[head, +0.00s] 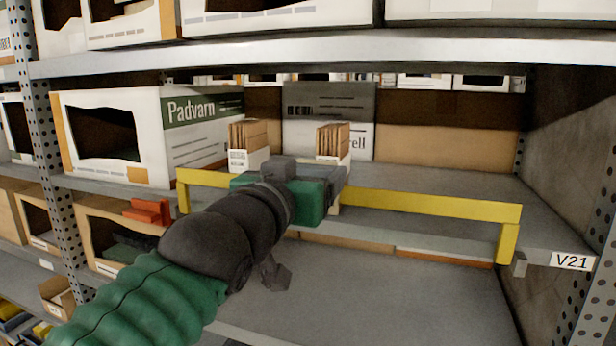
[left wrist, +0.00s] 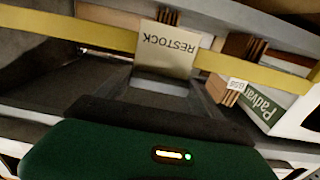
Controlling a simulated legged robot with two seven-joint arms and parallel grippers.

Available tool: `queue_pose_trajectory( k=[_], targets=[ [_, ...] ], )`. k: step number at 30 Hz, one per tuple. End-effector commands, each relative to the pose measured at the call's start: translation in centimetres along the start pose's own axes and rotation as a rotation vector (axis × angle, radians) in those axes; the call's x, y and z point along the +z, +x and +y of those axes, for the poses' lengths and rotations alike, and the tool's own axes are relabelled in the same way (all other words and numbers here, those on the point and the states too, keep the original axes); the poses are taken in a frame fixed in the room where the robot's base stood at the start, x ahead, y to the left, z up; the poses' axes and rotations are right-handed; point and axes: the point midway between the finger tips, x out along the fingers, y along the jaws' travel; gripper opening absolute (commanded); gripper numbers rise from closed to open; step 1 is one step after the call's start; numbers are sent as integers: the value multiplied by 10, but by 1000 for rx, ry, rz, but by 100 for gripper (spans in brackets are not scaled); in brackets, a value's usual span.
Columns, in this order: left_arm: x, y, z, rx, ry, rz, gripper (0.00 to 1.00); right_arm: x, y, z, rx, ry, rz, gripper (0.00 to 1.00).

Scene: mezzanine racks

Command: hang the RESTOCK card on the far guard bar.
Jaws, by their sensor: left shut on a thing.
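The RESTOCK card (left wrist: 167,50) is a cream card, its lettering upside down in the left wrist view. My left gripper (left wrist: 166,84) is shut on its near edge. The card overlaps the yellow guard bar (left wrist: 75,29) in that view; I cannot tell whether it touches or hooks over it. In the head view the yellow guard bar (head: 430,204) runs along the shelf front, and my left gripper (head: 325,180) is at its middle, covering part of it. The card is mostly hidden there behind the gripper. My right gripper is out of view.
A white Padvarn box (head: 203,125) stands on the shelf left of the bar. Two small white holders with brown cards (head: 333,143) stand behind the bar. A V21 label (head: 572,261) is on the right shelf edge. The shelf below (head: 380,295) has clear room.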

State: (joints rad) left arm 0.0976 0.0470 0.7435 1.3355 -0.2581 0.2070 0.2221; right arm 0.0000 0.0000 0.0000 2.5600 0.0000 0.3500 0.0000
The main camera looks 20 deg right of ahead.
Motion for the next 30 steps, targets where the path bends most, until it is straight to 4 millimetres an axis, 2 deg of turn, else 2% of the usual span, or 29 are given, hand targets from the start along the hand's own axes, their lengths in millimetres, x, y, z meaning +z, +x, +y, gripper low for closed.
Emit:
queue_pose_trajectory(
  k=[8,30],
  targets=[
    [1,0,0,0,0,0,37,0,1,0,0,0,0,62],
    [26,0,0,1,1,1,37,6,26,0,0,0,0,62]
  ],
)
